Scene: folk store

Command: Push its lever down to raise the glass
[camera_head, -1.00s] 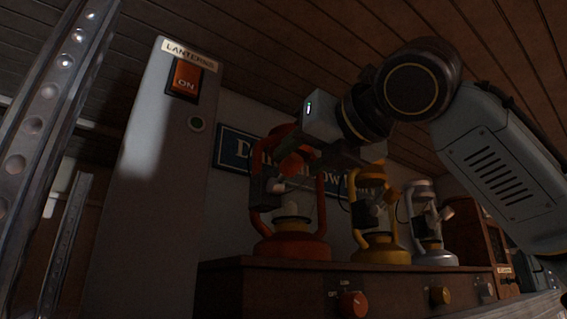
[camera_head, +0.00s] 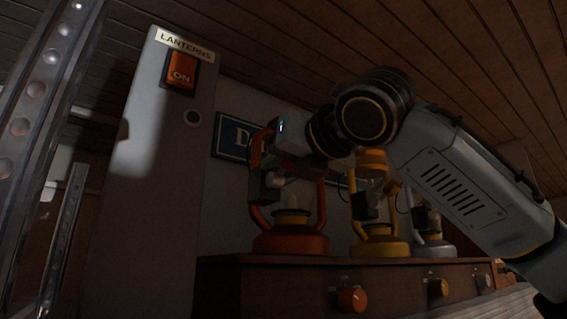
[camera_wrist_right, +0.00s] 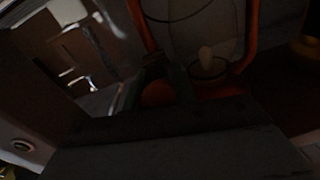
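The red lantern (camera_head: 291,243) stands leftmost on the wooden cabinet; its burner and faint glass show in the right wrist view (camera_wrist_right: 207,66). A dark box (camera_head: 262,187) with a pale lever arm (camera_head: 277,181) sits on its left side. My right gripper (camera_head: 303,166) is in front of the lantern's upper part, close above the lever arm, and hides the lever's end in the head view. In the right wrist view a round orange knob (camera_wrist_right: 158,93) shows among dark finger shapes; contact and finger opening are too dark to judge. My left gripper is out of view.
A yellow lantern (camera_head: 380,248) and a grey lantern (camera_head: 435,248) stand to the right, partly behind my right arm. The cabinet (camera_head: 310,275) has several knobs in front. A grey panel (camera_head: 150,190) with an orange ON switch (camera_head: 181,72) and perforated metal posts are at left.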

